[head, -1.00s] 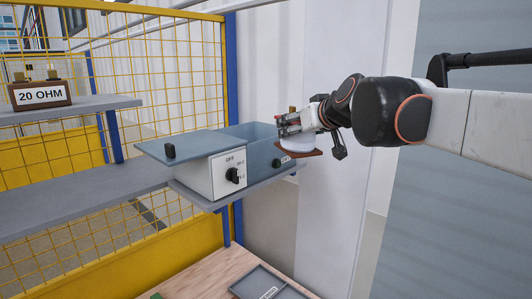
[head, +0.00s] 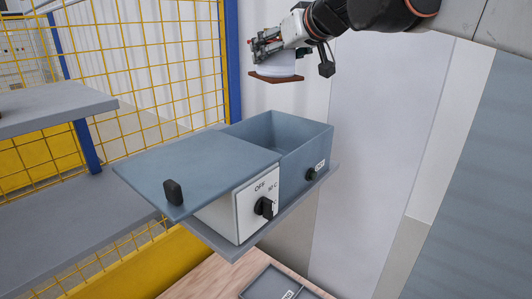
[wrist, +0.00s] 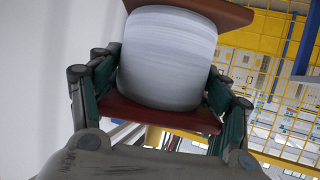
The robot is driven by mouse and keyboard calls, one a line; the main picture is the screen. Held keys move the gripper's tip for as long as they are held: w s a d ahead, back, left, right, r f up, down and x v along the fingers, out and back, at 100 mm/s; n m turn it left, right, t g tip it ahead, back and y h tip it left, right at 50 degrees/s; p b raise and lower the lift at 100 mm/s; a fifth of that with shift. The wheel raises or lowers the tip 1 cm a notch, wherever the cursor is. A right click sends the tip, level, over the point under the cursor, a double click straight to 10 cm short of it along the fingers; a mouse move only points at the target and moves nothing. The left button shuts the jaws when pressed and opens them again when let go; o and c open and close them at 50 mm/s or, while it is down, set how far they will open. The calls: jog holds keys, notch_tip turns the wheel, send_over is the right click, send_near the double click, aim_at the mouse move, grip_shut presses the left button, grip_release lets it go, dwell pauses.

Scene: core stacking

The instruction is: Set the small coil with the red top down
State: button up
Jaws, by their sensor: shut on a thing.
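My gripper (head: 268,46) is high at the top of the head view, above and behind the blue-grey box. It is shut on the small coil (head: 276,68), which has a white winding and a reddish-brown flange at its lower end in the head view. In the wrist view the coil (wrist: 168,58) fills the space between the fingers (wrist: 160,95), with a brown flange at the top and a dark red one nearer the gripper. The coil is in the air, apart from the box. Its top is mostly hidden by the fingers in the head view.
The blue-grey box (head: 318,140) has an open compartment at the back right, a lid (head: 200,170) slid forward and a white dial panel (head: 240,208). It stands on a grey shelf (head: 236,250). A yellow mesh fence (head: 150,60) is behind. A dark tray (head: 262,284) lies on the wooden surface below.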

notch_tip(320, 180, down, 20)
jog(key=p, duration=0.2)
jog(key=shift+r, duration=0.2)
dwell(0.4)
jog(key=shift+f, duration=0.1)
jog(key=shift+f, duration=0.3)
jog(key=shift+f+b, duration=0.2)
jog(key=shift+b, duration=0.15)
jog(key=shift+s, duration=0.1)
jog(key=o, duration=1.9)
jog(key=shift+f, duration=0.1)
jog(key=shift+s+f, duration=0.1)
